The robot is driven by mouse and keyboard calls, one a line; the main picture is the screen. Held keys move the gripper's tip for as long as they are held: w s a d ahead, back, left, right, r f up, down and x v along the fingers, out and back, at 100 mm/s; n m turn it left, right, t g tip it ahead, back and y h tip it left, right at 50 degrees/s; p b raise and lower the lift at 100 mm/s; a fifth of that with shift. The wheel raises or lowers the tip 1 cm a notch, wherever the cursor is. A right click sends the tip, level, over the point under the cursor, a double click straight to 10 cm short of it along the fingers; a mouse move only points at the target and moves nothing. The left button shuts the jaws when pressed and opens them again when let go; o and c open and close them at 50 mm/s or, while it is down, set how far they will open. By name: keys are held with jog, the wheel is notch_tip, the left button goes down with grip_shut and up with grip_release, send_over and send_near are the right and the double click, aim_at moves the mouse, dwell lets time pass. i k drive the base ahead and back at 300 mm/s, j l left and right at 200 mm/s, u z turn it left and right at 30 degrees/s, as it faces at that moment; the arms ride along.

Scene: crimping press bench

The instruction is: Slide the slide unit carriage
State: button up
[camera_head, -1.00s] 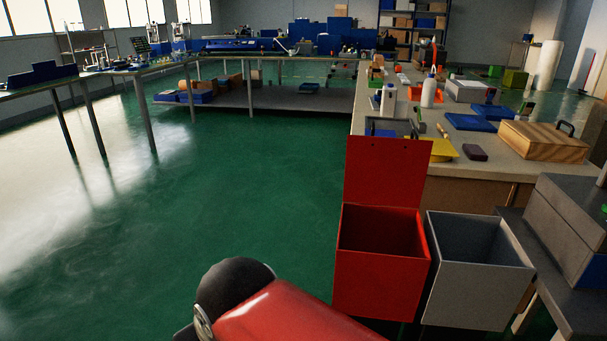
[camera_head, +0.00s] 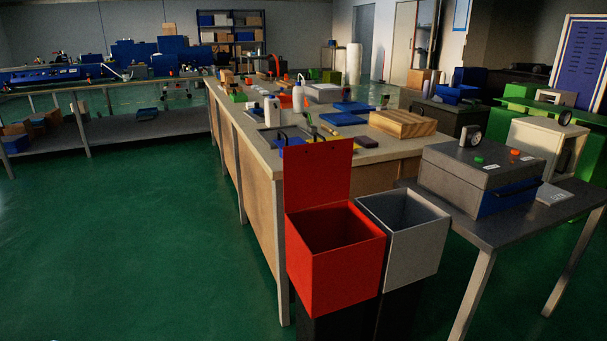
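I cannot clearly pick out the slide unit or its carriage in this view. A long low blue unit (camera_head: 45,75) lies on the far left bench, but it is too small and distant to tell what it is. My gripper is out of view, so its state does not show.
A red open bin (camera_head: 335,262) and a grey bin (camera_head: 410,240) stand in front. Behind them is a cluttered workbench (camera_head: 262,205). On the right, a dark table (camera_head: 478,232) carries a grey box with buttons (camera_head: 475,178). Green floor (camera_head: 130,240) lies clear at left.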

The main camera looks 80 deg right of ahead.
aim_at(257, 109)
jog(key=i+z, duration=0.25)
jog(key=z, duration=0.15)
jog(key=i+z, duration=0.3)
jog(key=z, duration=0.15)
jog(key=i+j+z, duration=0.15)
jog(key=z, duration=0.25)
jog(key=i+z, duration=0.2)
jog(key=z, duration=0.25)
jog(key=i+z, duration=0.2)
jog(key=z, duration=0.2)
jog(key=i+j+z, duration=0.1)
jog(key=z, duration=0.35)
jog(key=i+j+z, duration=0.15)
jog(key=z, duration=0.25)
jog(key=i+j+z, duration=0.2)
jog(key=z, duration=0.25)
jog(key=i+j+z, duration=0.1)
jog(key=j+z, duration=0.3)
jog(key=i+j+z, duration=0.1)
jog(key=z, duration=0.25)
jog(key=i+j+z, duration=0.15)
jog(key=z, duration=0.25)
jog(key=i+j+z, duration=0.1)
jog(key=j+z, duration=0.25)
jog(key=l+u, duration=0.1)
jog(key=u, duration=1.75)
